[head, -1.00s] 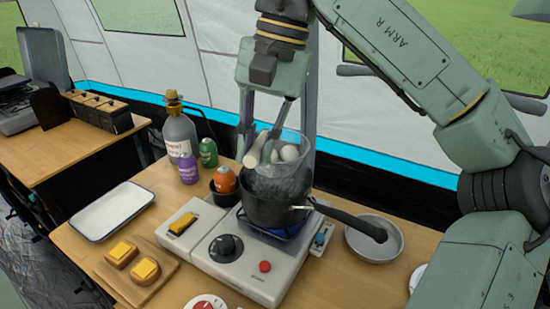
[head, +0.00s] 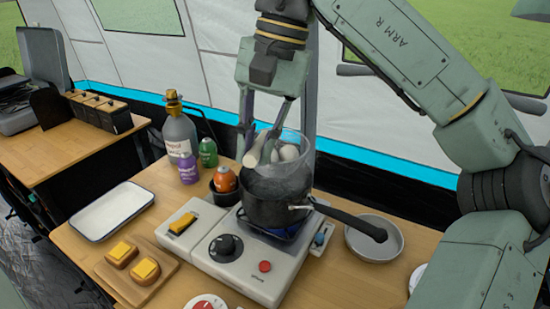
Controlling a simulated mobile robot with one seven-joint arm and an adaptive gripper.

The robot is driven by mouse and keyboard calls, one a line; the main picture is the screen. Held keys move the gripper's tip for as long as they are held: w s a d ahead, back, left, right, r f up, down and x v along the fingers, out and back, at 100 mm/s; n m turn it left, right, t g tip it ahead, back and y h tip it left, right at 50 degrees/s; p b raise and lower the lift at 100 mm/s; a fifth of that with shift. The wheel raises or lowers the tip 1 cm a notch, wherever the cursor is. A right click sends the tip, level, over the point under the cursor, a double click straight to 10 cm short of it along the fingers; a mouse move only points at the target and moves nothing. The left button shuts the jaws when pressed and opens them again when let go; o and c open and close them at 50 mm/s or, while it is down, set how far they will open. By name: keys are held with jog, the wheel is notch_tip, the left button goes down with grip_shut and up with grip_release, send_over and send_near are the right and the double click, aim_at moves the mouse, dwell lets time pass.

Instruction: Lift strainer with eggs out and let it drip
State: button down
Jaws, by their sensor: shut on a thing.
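My gripper (head: 262,143) points down over the stove and is shut on the strainer's pale handle (head: 256,152). The strainer (head: 291,163) is a see-through mesh basket with several white eggs (head: 288,152) in it. It is above the black saucepan (head: 278,208), mostly clear of the rim. Whether its bottom is fully out of the pan is hard to tell. The pan sits on the burner of a white camp stove (head: 243,262), with its black handle toward the lower right. The water and the pan's inside are mostly hidden.
A grey round dish (head: 374,239) is right of the stove. A white tray (head: 113,210) and a board with two topped bread slices (head: 134,268) are at the left. A gas bottle (head: 179,134) and small bottles stand behind the stove. Bare wood shows between them.

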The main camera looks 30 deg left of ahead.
dwell(0.4)
jog(key=shift+s+a+v, duration=0.1)
jog(key=shift+s+v, duration=0.05)
jog(key=shift+v, duration=0.7)
jog(key=shift+s+a+v, duration=0.1)
jog(key=shift+s+v, duration=0.1)
jog(key=shift+v, duration=0.6)
jog(key=shift+s+a+v, duration=0.1)
jog(key=shift+s+v, duration=0.05)
jog(key=shift+v, duration=0.7)
